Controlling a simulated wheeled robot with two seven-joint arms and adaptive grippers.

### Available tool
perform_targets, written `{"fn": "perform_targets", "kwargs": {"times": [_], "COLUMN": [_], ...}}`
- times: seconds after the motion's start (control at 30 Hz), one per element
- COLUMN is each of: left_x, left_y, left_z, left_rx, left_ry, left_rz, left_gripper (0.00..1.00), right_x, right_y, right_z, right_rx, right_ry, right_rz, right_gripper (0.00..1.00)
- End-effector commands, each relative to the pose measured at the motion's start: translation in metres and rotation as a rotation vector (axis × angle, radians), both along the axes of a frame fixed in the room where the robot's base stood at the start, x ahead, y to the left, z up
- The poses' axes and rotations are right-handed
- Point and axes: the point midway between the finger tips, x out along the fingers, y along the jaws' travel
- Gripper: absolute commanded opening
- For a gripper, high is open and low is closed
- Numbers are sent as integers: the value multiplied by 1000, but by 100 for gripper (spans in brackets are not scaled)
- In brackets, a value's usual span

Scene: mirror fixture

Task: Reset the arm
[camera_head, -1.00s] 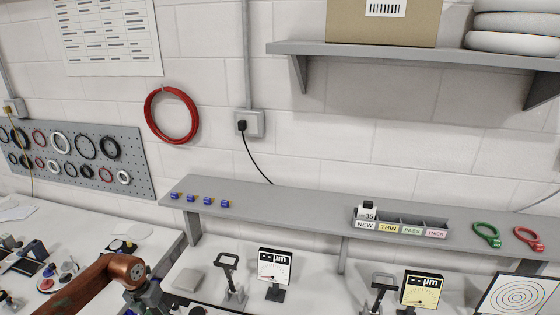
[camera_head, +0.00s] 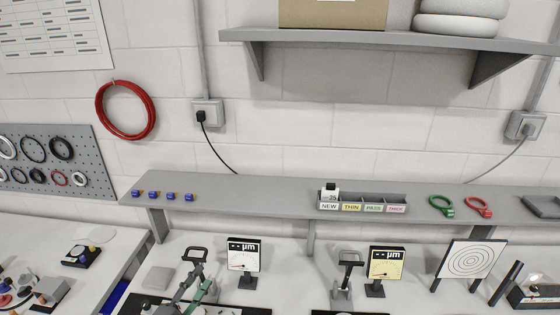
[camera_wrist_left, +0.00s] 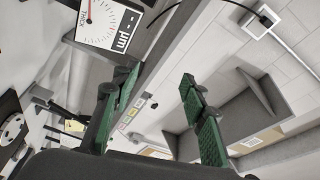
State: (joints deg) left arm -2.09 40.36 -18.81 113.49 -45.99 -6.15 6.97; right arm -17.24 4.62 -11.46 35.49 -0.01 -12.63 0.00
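My left gripper (camera_head: 194,288) shows at the bottom of the head view, in front of a black stand with a handle (camera_head: 195,255) on the bench. In the left wrist view its two green-padded fingers (camera_wrist_left: 162,105) are spread apart with nothing between them. The gripper is open and empty. The wrist view is tilted and looks past the fingers to the wall and shelf. A white µm gauge (camera_head: 243,256) stands just right of the gripper in the head view and also shows at the top of the wrist view (camera_wrist_left: 108,24). My right gripper is in neither view.
A grey shelf (camera_head: 260,190) above the bench holds small blue pieces (camera_head: 171,196), a labelled tray (camera_head: 362,208), and green (camera_head: 441,206) and red (camera_head: 479,207) ring tools. A yellow gauge (camera_head: 386,264) and a target board (camera_head: 470,260) stand to the right.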

Motion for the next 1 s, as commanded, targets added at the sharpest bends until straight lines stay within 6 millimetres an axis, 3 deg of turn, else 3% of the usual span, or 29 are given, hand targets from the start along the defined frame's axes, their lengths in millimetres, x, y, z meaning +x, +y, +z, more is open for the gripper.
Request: {"fn": "perform_targets", "kwargs": {"times": [0.07,0.2,0.33,0.43,0.6,0.8,1.0], "left_x": [-10,-49,-108,-157,-221,-278,-326], "left_y": [40,106,141,148,142,127,109], "left_z": [-16,-75,-141,-184,-227,-254,-268], "left_rx": [-175,-430,-603,-700,-789,-851,-893], "left_ry": [90,308,539,713,924,1108,1263], "left_rz": [183,491,722,852,978,1063,1116], "left_gripper": [40,40,40,40,40,40,40], "right_x": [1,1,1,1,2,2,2], "right_y": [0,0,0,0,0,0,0], "right_z": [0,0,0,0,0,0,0], "right_rx": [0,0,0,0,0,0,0], "right_ry": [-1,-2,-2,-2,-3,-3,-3], "right_rz": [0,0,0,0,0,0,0], "right_gripper": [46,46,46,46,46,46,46]}}
